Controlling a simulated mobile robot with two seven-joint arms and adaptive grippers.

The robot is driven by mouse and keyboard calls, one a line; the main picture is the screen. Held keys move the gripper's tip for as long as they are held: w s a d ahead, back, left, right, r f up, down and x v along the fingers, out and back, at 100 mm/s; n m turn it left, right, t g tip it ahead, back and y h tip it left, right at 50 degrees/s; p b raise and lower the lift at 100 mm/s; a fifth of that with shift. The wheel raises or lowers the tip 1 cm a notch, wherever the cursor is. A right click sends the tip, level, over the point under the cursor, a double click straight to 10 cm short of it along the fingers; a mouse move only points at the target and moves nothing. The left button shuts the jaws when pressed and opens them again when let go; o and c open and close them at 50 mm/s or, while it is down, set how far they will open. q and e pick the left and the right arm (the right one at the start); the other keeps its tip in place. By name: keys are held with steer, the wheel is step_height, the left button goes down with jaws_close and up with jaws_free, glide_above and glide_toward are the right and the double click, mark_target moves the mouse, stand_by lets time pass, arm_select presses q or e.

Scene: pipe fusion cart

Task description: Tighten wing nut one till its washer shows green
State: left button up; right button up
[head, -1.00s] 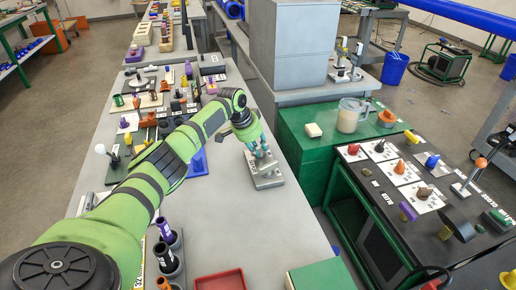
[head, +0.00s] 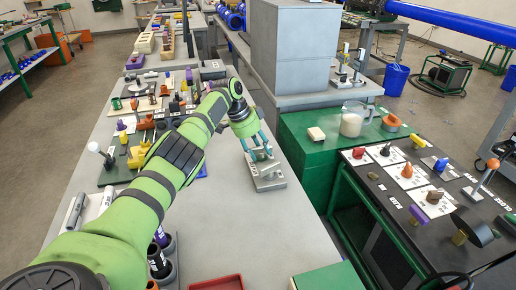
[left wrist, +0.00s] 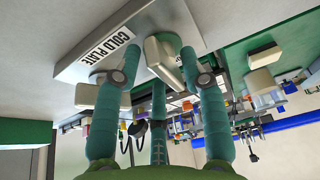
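A grey metal plate (head: 268,184) lies on the light grey bench top, near its right edge. My right gripper is out of view.
Boards with small coloured parts (head: 140,155) fill the bench's left side. Dark cups (head: 160,262) and a red tray (head: 218,284) are near the front. A green cabinet (head: 308,150) and a black cart (head: 385,200) stand right. The bench in front of the plate is clear.

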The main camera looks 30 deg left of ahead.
arm_select(q)
steer(key=shift+r, duration=0.1)
steer(key=v, duration=1.2)
stand_by(0.4)
